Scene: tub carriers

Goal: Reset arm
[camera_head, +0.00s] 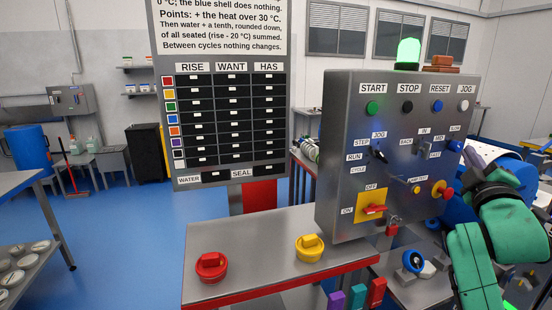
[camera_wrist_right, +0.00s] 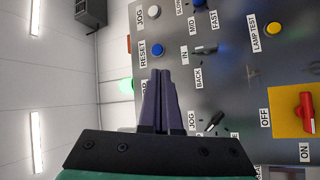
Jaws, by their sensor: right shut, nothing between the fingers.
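My right arm (camera_head: 482,240), in green, comes in at the right of the head view. My right gripper (camera_head: 471,157) is in front of the right part of a grey control box (camera_head: 340,150). In the right wrist view its dark fingers (camera_wrist_right: 160,76) are together with nothing between them, and the box face lies beyond. I cannot tell whether they touch it. A blue RESET button (camera_head: 437,106) is on the box's top row, and it also shows in the right wrist view (camera_wrist_right: 157,50). My left gripper is not in view.
The box carries a lit green lamp (camera_head: 408,54), a red switch on a yellow plate (camera_head: 371,196) and several knobs. A metal table (camera_head: 260,240) holds a red lid (camera_head: 211,267) and a yellow lid (camera_head: 310,248). A notice board (camera_head: 182,130) stands behind.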

